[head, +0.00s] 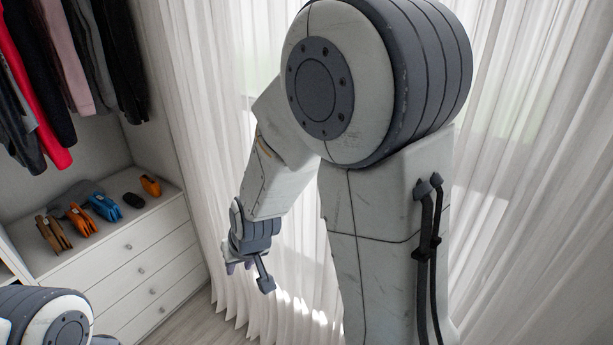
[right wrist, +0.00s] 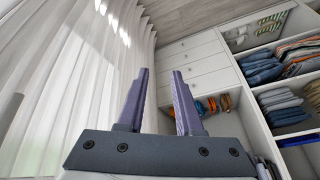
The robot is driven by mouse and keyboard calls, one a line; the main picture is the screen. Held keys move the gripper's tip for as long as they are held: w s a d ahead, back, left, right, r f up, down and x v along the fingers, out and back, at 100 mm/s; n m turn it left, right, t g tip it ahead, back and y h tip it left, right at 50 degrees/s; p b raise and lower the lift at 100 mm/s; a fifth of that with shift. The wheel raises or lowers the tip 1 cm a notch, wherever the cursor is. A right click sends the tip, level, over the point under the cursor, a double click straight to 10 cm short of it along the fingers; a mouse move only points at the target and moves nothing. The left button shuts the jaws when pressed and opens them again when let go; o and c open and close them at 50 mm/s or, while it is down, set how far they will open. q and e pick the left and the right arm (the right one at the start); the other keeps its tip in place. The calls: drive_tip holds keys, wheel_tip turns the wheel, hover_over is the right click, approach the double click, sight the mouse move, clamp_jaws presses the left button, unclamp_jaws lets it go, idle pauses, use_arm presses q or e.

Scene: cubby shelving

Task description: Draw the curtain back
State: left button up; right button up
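The curtain (head: 540,180) is white, sheer and pleated. It hangs across the middle and right of the head view, on both sides of my right arm, and its hem reaches the floor. In the right wrist view the curtain (right wrist: 60,90) fills the left side. My right gripper (head: 248,274) hangs low in front of the curtain. In the right wrist view my right gripper (right wrist: 160,72) has its two fingers apart with nothing between them, and the curtain's edge lies to their left. Part of my left arm shows at the lower left of the head view; its gripper is out of frame.
A white drawer unit (head: 140,262) stands left of the curtain, with wallets (head: 104,207) and small items on top. Clothes (head: 75,60) hang above it. Shelves with folded clothes (right wrist: 282,100) stand at the right of the right wrist view. Bare floor (head: 190,322) lies between drawers and curtain.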

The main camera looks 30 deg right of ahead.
drive_tip(key=w+d+m+t+h, duration=0.55)
drive_tip(key=w+d+m, duration=0.2)
drive_tip(key=w, duration=0.55)
drive_tip(key=s+d+r+m+g+h, duration=0.2)
drive_tip(key=s+d+m+g+h, duration=0.55)
drive_tip(key=d+h, duration=0.4)
drive_tip(key=shift+n+h, duration=0.4)
drive_tip(key=shift+h, duration=0.3)
drive_tip(key=d+p, duration=0.1)
drive_tip(key=d, duration=0.1)
drive_tip(key=w+d+p, duration=0.1)
drive_tip(key=d+p, duration=0.1)
drive_tip(key=d, duration=0.1)
drive_tip(key=d+p, duration=0.1)
drive_tip(key=d, duration=0.2)
drive_tip(key=shift+w+d+p, duration=0.1)
drive_tip(key=shift+w+p, duration=0.2)
drive_tip(key=shift+p, duration=0.1)
clamp_jaws()
